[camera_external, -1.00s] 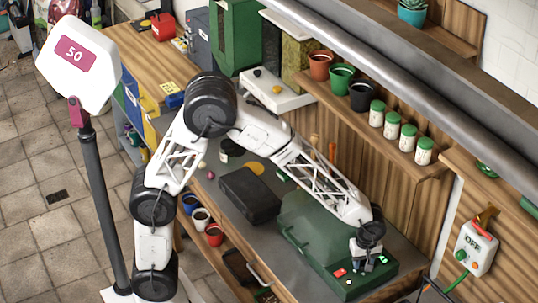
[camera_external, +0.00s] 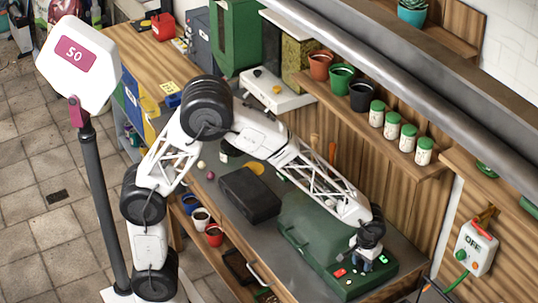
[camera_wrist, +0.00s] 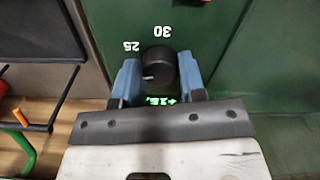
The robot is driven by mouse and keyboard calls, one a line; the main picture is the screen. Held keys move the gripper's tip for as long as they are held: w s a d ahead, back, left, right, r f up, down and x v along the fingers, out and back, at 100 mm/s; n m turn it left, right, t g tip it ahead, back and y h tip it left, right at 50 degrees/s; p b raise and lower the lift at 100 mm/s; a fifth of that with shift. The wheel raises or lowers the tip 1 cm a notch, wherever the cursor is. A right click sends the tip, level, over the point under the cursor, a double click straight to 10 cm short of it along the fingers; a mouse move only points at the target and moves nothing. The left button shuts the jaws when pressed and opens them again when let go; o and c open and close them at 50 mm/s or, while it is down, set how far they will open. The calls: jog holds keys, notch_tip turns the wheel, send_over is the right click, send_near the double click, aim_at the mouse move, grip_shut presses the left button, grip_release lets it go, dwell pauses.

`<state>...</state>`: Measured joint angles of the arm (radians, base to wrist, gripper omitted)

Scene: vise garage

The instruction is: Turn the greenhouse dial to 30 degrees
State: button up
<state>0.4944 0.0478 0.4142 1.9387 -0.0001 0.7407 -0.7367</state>
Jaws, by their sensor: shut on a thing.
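The greenhouse dial (camera_wrist: 160,68) is a round black knob on a dark green panel, seen from above in the wrist view. It has a short white mark on its lower left side. My gripper (camera_wrist: 158,75) is shut on it, with one blue finger on each side. Upside-down labels 25 and 30 stand above the knob in that picture. Green lit digits below the knob are partly covered and hard to read. In the external view, my gripper (camera_external: 364,262) is over the front part of the green greenhouse box (camera_external: 305,232), and hides the knob.
A black case (camera_external: 250,194) lies left of the green box. A small red light (camera_external: 339,272) shows beside my gripper. A white switch box (camera_external: 477,247) marked OFF is on the wall at right. Several jars (camera_external: 408,138) stand on the shelf above.

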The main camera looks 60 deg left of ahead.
aim_at(363, 262)
jog(key=m, duration=0.5)
dwell(0.4)
jog(key=o, duration=0.9)
jog(key=shift+r, duration=0.1)
jog(key=shift+r, duration=3.85)
